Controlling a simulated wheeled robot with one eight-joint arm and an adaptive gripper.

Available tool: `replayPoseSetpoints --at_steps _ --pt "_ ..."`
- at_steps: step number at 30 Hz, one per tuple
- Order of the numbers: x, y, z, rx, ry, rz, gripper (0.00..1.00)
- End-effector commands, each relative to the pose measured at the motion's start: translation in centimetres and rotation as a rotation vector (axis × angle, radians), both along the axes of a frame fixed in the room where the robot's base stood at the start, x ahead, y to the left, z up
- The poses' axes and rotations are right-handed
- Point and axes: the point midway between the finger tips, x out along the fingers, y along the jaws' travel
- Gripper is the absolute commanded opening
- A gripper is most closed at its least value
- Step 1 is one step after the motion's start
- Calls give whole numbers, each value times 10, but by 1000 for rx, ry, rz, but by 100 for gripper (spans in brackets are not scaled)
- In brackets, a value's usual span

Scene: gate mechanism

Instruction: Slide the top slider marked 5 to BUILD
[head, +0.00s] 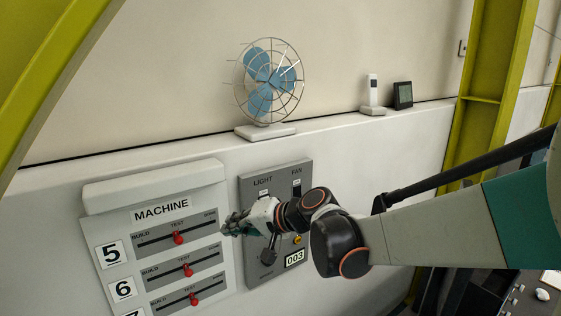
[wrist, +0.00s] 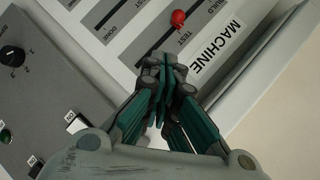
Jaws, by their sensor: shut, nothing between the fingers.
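The top slider (head: 175,237) is in the row marked 5 (head: 110,254) on the MACHINE panel. Its red knob (head: 179,238) stands near the middle of the slot, by the TEST label. The BUILD label (head: 141,235) is at the slot's left end. A red knob (wrist: 178,18) shows in the wrist view, between TEST and BUILD labels. My gripper (head: 226,228) is shut and empty. It is at the right edge of the panel, right of the knob and apart from it. In the wrist view its fingertips (wrist: 166,66) are together, below the knob.
Two more sliders with red knobs (head: 188,270) and (head: 194,299) lie below. A grey LIGHT and FAN panel (head: 248,195) with switches and a dial stands close by on the right, partly behind my arm. A fan (head: 268,82) sits on the ledge above.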

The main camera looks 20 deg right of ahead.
Motion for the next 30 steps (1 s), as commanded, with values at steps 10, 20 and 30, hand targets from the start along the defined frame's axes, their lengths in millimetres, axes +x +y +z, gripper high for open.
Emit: replayPoseSetpoints --at_steps 10,20,30 --pt "0 9 14 12 -56 33 0" --pt "38 42 -6 11 -55 34 0" --pt "61 81 -30 11 -55 34 0"
